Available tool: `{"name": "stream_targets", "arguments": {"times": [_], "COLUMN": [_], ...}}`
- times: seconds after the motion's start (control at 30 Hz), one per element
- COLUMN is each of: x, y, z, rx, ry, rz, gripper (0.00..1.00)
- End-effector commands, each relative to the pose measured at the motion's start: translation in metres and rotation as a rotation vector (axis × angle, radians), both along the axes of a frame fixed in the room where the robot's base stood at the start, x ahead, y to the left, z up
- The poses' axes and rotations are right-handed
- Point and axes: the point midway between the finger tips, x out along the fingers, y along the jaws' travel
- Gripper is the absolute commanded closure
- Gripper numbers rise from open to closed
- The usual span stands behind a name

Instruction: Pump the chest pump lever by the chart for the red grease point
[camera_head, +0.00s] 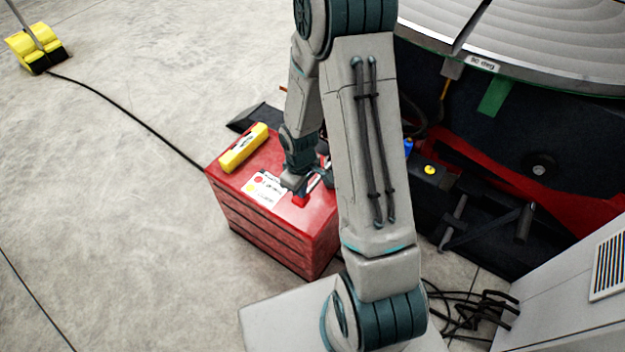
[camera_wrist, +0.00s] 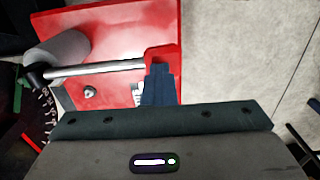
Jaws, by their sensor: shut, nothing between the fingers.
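The red chest (camera_head: 322,228) stands left of my arm, with a white chart (camera_head: 265,188) on its top. The chart bears a red dot and a yellow dot; its writing is too small to read. In the wrist view the pump lever (camera_wrist: 100,68) is a silver rod, running from a dark joint beside a grey cylinder (camera_wrist: 62,50) to a red end piece (camera_wrist: 163,56). My gripper (camera_wrist: 158,82) is shut and empty, its fingertips right at that red end; I cannot tell whether they touch. In the head view my gripper (camera_head: 294,182) is low over the chest top.
A yellow box (camera_head: 243,148) lies on the chest top. A round dial with numbers (camera_wrist: 38,112) shows at the wrist view's left. Dark machinery under the big tilted disc (camera_head: 540,45) fills the right. Loose cables lie by a white cabinet (camera_head: 570,310). Floor left of the chest is mostly clear.

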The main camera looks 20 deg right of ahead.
Motion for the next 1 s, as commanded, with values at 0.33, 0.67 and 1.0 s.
{"name": "stream_targets", "arguments": {"times": [0.33,0.67,1.0], "x": [0.002,0.002,0.001], "y": [-0.003,-0.003,-0.001], "z": [-0.02,-0.007,0.028], "rx": [-0.003,-0.003,-0.002], "ry": [-0.005,-0.006,-0.004], "rz": [-0.005,-0.005,-0.001], "gripper": [1.0,1.0,1.0]}}
